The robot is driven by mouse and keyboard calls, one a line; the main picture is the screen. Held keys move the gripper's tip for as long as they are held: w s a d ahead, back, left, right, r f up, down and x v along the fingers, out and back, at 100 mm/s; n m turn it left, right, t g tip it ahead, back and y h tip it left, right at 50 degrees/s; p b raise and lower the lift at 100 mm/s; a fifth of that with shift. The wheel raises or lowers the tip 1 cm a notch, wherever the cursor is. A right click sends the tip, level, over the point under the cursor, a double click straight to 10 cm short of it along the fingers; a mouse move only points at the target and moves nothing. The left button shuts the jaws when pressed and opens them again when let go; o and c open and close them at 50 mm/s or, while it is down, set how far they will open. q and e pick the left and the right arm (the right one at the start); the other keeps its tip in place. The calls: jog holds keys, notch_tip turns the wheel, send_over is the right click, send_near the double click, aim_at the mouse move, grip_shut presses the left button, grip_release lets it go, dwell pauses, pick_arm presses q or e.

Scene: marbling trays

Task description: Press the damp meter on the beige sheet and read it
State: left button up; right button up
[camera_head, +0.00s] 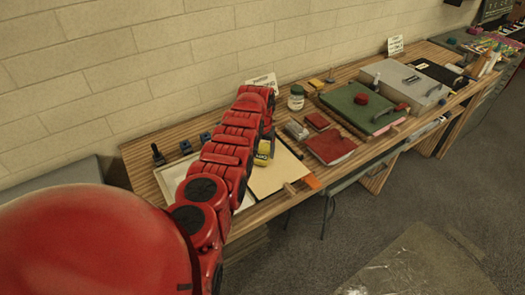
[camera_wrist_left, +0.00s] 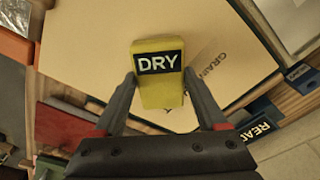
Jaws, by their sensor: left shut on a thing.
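The damp meter (camera_wrist_left: 158,90) is a yellow block with a black display that reads "DRY" in the left wrist view. In the head view it shows as a small yellow shape (camera_head: 262,158), partly behind my left arm. My left gripper (camera_wrist_left: 158,82) is shut on the meter, with one finger on each side. The meter is over the beige sheet (camera_wrist_left: 85,50), which has the word "GRAIN" printed on it. The sheet also shows in the head view (camera_head: 285,172). I cannot tell for certain whether the meter's tip touches it.
A white-framed tray (camera_head: 168,180) lies left of the sheet, partly behind my arm. A red book-like block (camera_head: 330,147), a green board (camera_head: 358,108) and a white-lidded jar (camera_head: 296,98) stand to the right. An orange piece (camera_head: 312,182) lies at the sheet's front corner.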

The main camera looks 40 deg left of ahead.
aim_at(263, 153)
pick_arm(q)
jog(key=shift+s, duration=0.1)
dwell(0.3)
notch_tip(263, 153, up, 2)
jog(key=p, duration=0.2)
jog(key=shift+r+p, duration=0.25)
jog(key=shift+p, duration=0.05)
jog(key=shift+r+p, duration=1.45)
jog(key=shift+r, duration=0.8)
